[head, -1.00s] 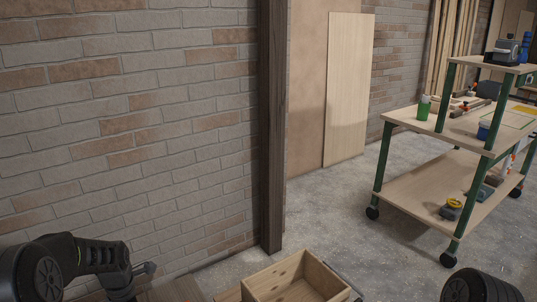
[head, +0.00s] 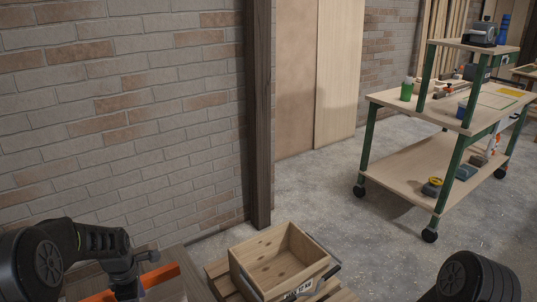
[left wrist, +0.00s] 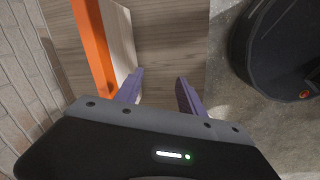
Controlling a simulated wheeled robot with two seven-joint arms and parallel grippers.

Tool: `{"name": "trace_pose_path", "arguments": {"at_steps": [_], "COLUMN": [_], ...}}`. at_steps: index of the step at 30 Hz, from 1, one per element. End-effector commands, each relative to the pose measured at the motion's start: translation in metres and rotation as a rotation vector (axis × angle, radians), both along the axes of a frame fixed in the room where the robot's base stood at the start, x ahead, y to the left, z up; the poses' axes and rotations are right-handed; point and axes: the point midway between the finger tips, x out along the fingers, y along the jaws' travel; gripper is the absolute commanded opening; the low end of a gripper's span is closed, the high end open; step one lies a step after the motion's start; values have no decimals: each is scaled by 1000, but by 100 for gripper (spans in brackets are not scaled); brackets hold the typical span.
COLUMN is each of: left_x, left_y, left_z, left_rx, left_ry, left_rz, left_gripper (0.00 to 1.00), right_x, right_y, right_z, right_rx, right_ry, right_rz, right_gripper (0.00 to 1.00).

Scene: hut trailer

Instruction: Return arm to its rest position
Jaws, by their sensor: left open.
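My left gripper (head: 132,277) is at the lower left of the head view, low over a grey-brown wooden surface (head: 172,254). The left wrist view shows its two purple fingers (left wrist: 159,80) apart, with nothing between them. An orange bar (head: 150,279) lies on the wooden surface beside the gripper; it also shows at the left of the fingers in the left wrist view (left wrist: 92,45), along a pale wooden piece (left wrist: 119,38). A black joint of my right arm shows at the lower right of the head view; my right gripper is out of view.
A wooden crate (head: 239,266) stands on a slatted pallet (head: 215,271) right of the left gripper. A brick wall (head: 120,110) and dark post (head: 260,120) stand behind. A wheeled cart (head: 410,172) with tools stands right. Concrete floor between is clear.

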Motion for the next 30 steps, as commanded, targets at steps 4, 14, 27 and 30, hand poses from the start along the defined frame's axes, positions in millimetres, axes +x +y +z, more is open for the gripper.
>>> {"name": "trace_pose_path", "arguments": {"at_steps": [4, 14, 27, 30], "left_x": [10, -9, -222, -237], "left_y": [-11, -116, -298, -306], "left_z": [-10, -69, -87, -82], "left_rx": [23, 106, -93, -134], "left_ry": [-62, -216, -285, -277], "left_rz": [-204, -1032, -1747, -1748], "left_gripper": [46, 46, 46, 46], "right_x": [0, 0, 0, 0], "right_y": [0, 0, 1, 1], "right_z": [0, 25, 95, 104], "right_rx": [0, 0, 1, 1], "right_ry": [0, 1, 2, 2], "right_rz": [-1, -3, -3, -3], "right_gripper": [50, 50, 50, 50]}}
